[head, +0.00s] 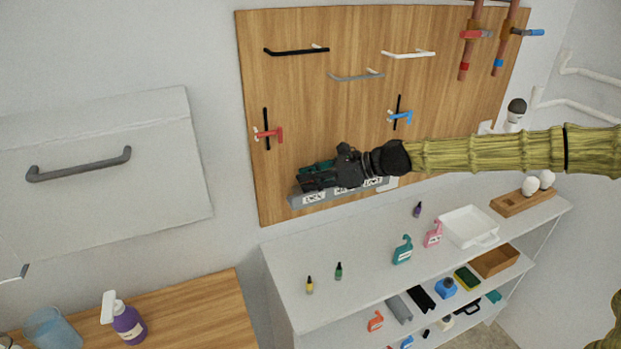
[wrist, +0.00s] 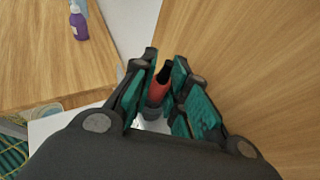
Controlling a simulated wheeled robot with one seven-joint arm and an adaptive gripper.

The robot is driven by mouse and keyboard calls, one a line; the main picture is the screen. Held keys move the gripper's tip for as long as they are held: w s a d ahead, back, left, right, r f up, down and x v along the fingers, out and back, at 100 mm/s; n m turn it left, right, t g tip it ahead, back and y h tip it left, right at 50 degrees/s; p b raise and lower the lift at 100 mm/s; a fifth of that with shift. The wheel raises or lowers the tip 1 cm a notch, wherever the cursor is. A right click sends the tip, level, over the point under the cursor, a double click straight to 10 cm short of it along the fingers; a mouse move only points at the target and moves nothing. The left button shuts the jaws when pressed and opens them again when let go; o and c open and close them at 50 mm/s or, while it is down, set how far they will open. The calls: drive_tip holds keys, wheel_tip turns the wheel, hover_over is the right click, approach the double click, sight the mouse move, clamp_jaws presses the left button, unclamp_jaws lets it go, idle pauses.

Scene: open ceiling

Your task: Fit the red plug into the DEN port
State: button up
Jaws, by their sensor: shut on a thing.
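The red plug (wrist: 158,88) shows between my fingers in the wrist view, red with a dark end. My gripper (wrist: 166,62) is shut on it, with green pads on both sides. In the head view my gripper (head: 312,177) is in front of the grey port strip (head: 297,201) low on the wooden board. The strip carries white labels, partly covered by my gripper; I cannot read DEN for certain. The plug is hidden in the head view, and the port openings are not visible. I cannot tell whether the plug touches the strip.
The wooden board (head: 300,90) bears handles and red and blue valve levers. Below, a white shelf (head: 300,255) holds small yellow (head: 309,286) and green (head: 338,272) pieces, bottles and a white tray (head: 468,226). A purple spray bottle (head: 127,321) stands on the wooden table (head: 195,310).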

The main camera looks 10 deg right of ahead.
drive_tip(key=o, duration=0.8)
drive_tip(key=shift+f, duration=0.1)
drive_tip(key=shift+o, duration=0.3)
drive_tip(key=shift+f, duration=0.1)
drive_tip(key=shift+s+d, duration=0.1)
drive_tip(key=v, duration=1.1)
drive_tip(key=shift+d+r, duration=0.3)
drive_tip(key=shift+r, duration=0.2)
